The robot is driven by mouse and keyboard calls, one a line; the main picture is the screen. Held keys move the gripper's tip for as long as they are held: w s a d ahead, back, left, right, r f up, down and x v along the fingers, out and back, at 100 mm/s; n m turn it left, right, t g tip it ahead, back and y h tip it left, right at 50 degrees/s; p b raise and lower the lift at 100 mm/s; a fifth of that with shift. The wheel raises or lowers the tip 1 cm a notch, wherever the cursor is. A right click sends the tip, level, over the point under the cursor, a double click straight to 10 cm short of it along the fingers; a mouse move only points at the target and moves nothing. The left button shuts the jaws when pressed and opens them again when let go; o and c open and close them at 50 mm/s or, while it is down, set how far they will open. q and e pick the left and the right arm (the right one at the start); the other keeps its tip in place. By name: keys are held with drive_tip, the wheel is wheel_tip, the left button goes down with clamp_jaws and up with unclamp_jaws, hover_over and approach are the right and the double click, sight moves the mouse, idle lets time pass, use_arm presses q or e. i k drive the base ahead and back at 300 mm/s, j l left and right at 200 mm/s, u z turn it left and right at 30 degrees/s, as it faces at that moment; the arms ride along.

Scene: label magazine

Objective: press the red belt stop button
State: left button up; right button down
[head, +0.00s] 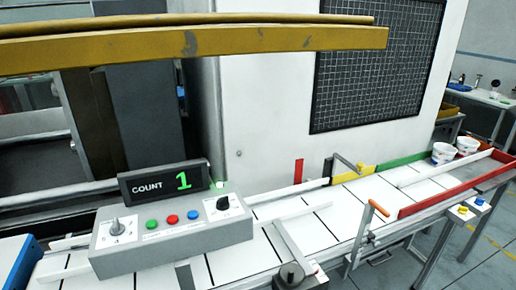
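The red button (172,219) is on the sloped front of a grey control box (135,260) at the lower left in the head view. It sits between a green button (152,224) on its left and a blue button (193,215) on its right. Small lettering under the buttons is too small to read. Neither of my grippers is in view.
The box also carries a grey knob (117,226), a black selector (223,202) and a lit green lamp (220,184). A yellow beam (200,45) crosses overhead. An orange-handled lever (372,215) stands in front.

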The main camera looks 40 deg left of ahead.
sight(172, 220)
drive_tip(key=u, duration=1.9)
